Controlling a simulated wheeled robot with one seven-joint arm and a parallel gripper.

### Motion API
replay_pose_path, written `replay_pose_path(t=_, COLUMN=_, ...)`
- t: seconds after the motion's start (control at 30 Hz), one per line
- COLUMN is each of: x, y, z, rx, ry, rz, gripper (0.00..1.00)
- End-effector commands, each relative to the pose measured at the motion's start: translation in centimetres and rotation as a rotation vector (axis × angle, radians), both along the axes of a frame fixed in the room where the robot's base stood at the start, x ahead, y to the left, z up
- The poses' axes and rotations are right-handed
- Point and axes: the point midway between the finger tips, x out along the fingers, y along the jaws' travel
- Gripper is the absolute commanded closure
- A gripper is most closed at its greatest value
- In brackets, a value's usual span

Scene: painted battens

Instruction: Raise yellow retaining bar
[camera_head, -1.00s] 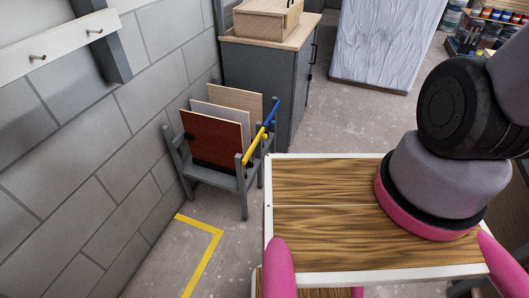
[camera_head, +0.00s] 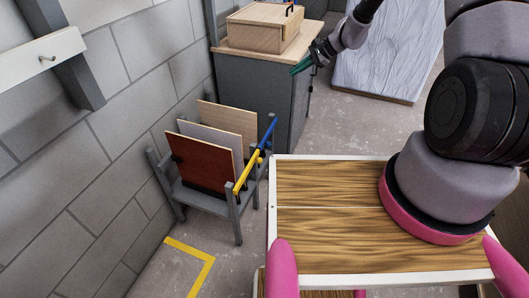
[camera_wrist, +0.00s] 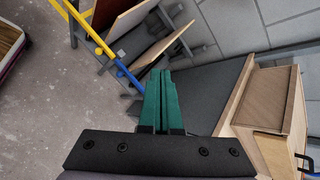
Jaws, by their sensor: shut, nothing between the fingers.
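The yellow retaining bar (camera_head: 246,172) lies across the front of a grey rack (camera_head: 234,216) in the head view, in front of a red-brown panel (camera_head: 203,165). It also shows at the top left of the wrist view (camera_wrist: 80,25). A blue bar (camera_head: 268,131) continues behind it and shows in the wrist view too (camera_wrist: 130,80). My gripper (camera_head: 300,68) is above and to the right of the rack, by the grey cabinet, apart from both bars. Its green fingers (camera_wrist: 163,85) are together and hold nothing.
A grey cabinet (camera_head: 262,98) with a wooden box (camera_head: 264,28) on top stands behind the rack. A grey wrapped slab (camera_head: 390,58) is at the back. A yellow floor line (camera_head: 207,270) marks clear floor in front of the rack.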

Motion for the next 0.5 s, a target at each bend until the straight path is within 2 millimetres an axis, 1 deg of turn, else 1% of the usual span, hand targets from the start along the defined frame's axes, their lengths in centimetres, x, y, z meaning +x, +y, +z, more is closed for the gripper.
replay_pose_path(t=0.03, x=0.1, y=0.3, z=-3.5, rx=0.028, ry=0.045, rz=-0.038, gripper=1.00)
replay_pose_path(t=0.07, x=0.1, y=0.5, z=-5.3, rx=0.044, ry=0.068, rz=-0.062, gripper=1.00)
replay_pose_path(t=0.1, x=0.1, y=0.8, z=-7.7, rx=0.065, ry=0.098, rz=-0.094, gripper=1.00)
replay_pose_path(t=0.17, x=-0.1, y=1.2, z=-11.4, rx=0.094, ry=0.144, rz=-0.144, gripper=1.00)
replay_pose_path(t=0.2, x=-0.3, y=1.5, z=-13.9, rx=0.112, ry=0.174, rz=-0.179, gripper=1.00)
replay_pose_path(t=0.27, x=-1.0, y=1.9, z=-17.6, rx=0.137, ry=0.223, rz=-0.232, gripper=1.00)
replay_pose_path(t=0.3, x=-1.5, y=2.2, z=-20.1, rx=0.154, ry=0.254, rz=-0.270, gripper=1.00)
replay_pose_path(t=0.37, x=-2.6, y=2.5, z=-23.8, rx=0.174, ry=0.303, rz=-0.326, gripper=1.00)
replay_pose_path(t=0.4, x=-3.4, y=2.8, z=-26.2, rx=0.187, ry=0.335, rz=-0.363, gripper=1.00)
replay_pose_path(t=0.47, x=-4.7, y=3.1, z=-29.5, rx=0.201, ry=0.381, rz=-0.416, gripper=1.00)
replay_pose_path(t=0.5, x=-5.7, y=3.4, z=-31.5, rx=0.210, ry=0.410, rz=-0.450, gripper=1.00)
